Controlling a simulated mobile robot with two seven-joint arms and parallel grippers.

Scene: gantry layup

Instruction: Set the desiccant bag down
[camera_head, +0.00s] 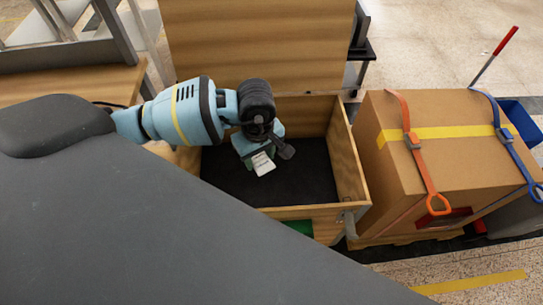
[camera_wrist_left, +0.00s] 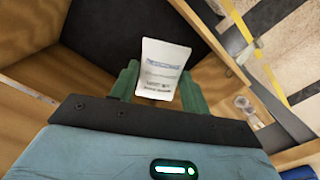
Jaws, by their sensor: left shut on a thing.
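The desiccant bag (camera_head: 263,163) is a small white packet with printed text, and it also shows large in the left wrist view (camera_wrist_left: 162,69). My left gripper (camera_head: 262,155) is shut on it, with a green finger on each side of the bag in the left wrist view. The gripper points down inside an open wooden crate (camera_head: 345,165) with a dark floor (camera_head: 230,180). I cannot tell how far the bag is above the floor. My right gripper is not in view.
The crate's wooden lid or panel (camera_head: 260,45) stands upright behind it. A cardboard box (camera_head: 440,145) with orange and blue straps stands close to the right of the crate. A wooden table (camera_head: 75,85) is at the left. The crate's walls surround the gripper.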

